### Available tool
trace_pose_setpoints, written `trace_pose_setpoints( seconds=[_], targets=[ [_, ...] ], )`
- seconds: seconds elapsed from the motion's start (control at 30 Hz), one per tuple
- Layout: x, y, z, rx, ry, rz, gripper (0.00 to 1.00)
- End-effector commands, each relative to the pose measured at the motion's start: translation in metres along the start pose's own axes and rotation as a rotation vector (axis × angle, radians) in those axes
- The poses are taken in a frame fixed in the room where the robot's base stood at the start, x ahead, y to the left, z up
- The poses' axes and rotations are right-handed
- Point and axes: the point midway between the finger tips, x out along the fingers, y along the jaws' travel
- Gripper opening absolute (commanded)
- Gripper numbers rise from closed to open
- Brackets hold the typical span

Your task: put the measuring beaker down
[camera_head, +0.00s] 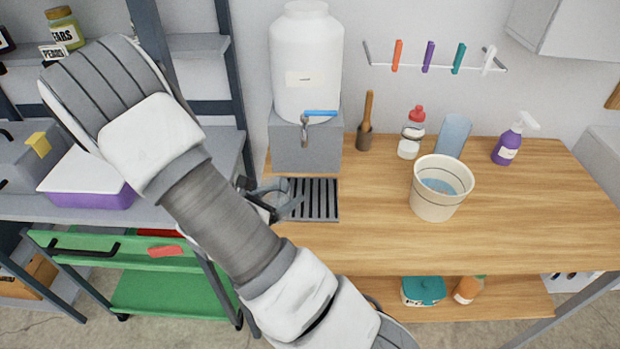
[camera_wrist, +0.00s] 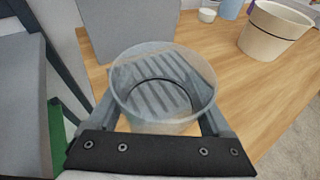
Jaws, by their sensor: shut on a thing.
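A clear measuring beaker (camera_wrist: 163,88) is upright between the fingers of my gripper (camera_wrist: 160,118) in the wrist view. The gripper is shut on it. Through the beaker's clear base I see the dark slats of the drip grate. In the head view the beaker (camera_head: 272,192) is partly hidden behind my arm, over the left end of the slatted drip grate (camera_head: 318,199). My gripper (camera_head: 285,200) shows dark fingers at its side. I cannot tell whether the beaker's base touches the grate.
A white water tank (camera_head: 306,62) with a blue-handled tap (camera_head: 310,117) stands on a grey block (camera_head: 290,150) behind the grate. A cream bucket (camera_head: 436,205) holding blue liquid stands to the right on the wooden table (camera_head: 370,240). Bare wood lies between grate and bucket.

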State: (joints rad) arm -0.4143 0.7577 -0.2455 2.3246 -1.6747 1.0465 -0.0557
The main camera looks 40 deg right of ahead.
Motion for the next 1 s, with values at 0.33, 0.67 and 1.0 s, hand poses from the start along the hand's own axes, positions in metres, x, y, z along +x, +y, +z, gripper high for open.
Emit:
trace_pose_setpoints(
  seconds=[0.33,0.67,1.0],
  targets=[
    [0.087,-0.001,0.032,0.001,-0.001,-0.003,0.31],
    [0.116,0.0,0.039,-0.002,0.001,0.001,0.31],
    [0.127,0.0,0.009,-0.001,0.0,0.0,0.31]
  ],
)
